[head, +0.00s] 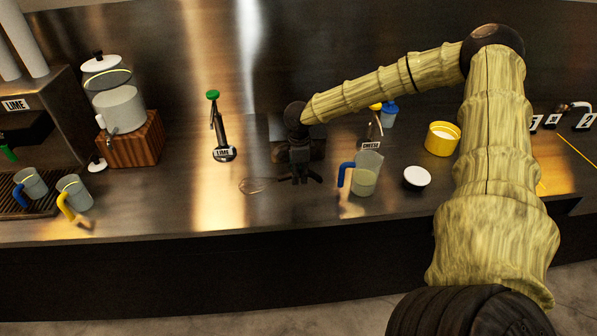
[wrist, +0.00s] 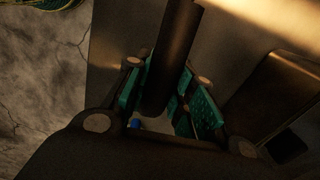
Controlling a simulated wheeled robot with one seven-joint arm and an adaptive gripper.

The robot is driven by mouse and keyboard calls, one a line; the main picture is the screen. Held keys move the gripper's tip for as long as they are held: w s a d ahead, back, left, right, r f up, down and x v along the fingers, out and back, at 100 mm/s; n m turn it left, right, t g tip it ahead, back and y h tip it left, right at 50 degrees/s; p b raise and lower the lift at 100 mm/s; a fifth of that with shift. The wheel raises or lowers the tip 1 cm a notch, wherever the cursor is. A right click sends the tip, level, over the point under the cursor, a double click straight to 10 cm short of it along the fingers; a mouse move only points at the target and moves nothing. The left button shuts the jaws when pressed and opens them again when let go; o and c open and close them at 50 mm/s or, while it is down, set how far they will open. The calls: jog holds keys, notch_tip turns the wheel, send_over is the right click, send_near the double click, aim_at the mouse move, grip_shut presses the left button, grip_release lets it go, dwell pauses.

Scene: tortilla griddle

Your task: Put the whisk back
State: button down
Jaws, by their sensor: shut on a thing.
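The whisk (head: 258,185) shows its wire loops low over the steel counter, pointing left from my gripper, in the head view. My gripper (head: 300,178) is over the middle of the counter, just left of the pitcher. In the wrist view, the teal finger pads of my gripper (wrist: 170,100) are closed on a dark round handle (wrist: 172,55), which fits the whisk's handle. I cannot tell whether the wires touch the counter.
A pitcher with a blue handle (head: 366,175) stands close right of my gripper. A white-topped bowl (head: 417,177) and a yellow container (head: 442,139) stand further right. A LIME bottle with a green top (head: 222,140) stands left behind. Two mugs (head: 74,192) (head: 32,183) stand far left.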

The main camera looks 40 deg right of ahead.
jog(key=shift+f+b, duration=0.9)
jog(key=shift+f, duration=1.35)
jog(key=c, duration=1.1)
grip_release()
jog(key=shift+c, duration=0.2)
notch_tip(320, 180, up, 12)
